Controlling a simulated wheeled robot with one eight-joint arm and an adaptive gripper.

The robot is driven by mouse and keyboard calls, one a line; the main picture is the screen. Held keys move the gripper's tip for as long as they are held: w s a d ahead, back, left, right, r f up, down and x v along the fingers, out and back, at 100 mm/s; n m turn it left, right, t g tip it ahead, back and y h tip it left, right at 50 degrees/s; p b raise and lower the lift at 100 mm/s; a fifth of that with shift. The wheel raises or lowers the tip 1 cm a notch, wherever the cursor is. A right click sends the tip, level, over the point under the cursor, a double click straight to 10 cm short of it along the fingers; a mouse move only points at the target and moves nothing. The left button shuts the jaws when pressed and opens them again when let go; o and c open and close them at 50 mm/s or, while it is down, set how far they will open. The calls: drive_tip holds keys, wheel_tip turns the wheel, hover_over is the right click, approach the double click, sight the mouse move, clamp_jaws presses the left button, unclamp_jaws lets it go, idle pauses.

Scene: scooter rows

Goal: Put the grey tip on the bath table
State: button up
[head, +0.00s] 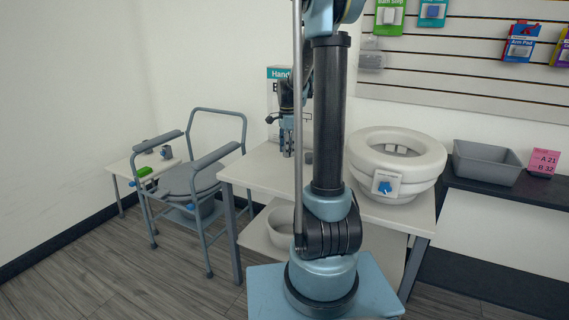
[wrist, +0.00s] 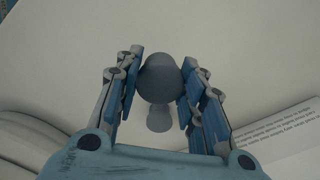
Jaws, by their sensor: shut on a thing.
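In the wrist view the grey tip (wrist: 160,75) is a rounded dark grey piece between the two fingers of my gripper (wrist: 160,88), which is shut on it. A narrower grey part shows just below it; I cannot tell whether it belongs to the same piece. In the head view my gripper (head: 288,150) points down over the white table (head: 258,170) in the middle, and the tip in it is too small to make out. A small grey piece (head: 308,157) shows beside it, partly behind my arm. Which table is the bath table is not labelled in view.
A white raised toilet seat (head: 398,165) stands on the middle table's right side. A commode chair (head: 195,180) stands left, before a low white table (head: 128,166) with small items. A grey bin (head: 488,162) sits on a dark counter at right. A sign stands behind my gripper.

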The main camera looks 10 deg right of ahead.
sight(288, 169)
drive_tip(key=shift+d+f, duration=0.15)
drive_tip(key=shift+f, duration=2.85)
drive_tip(key=o, duration=1)
drive_tip(key=shift+c, duration=0.2)
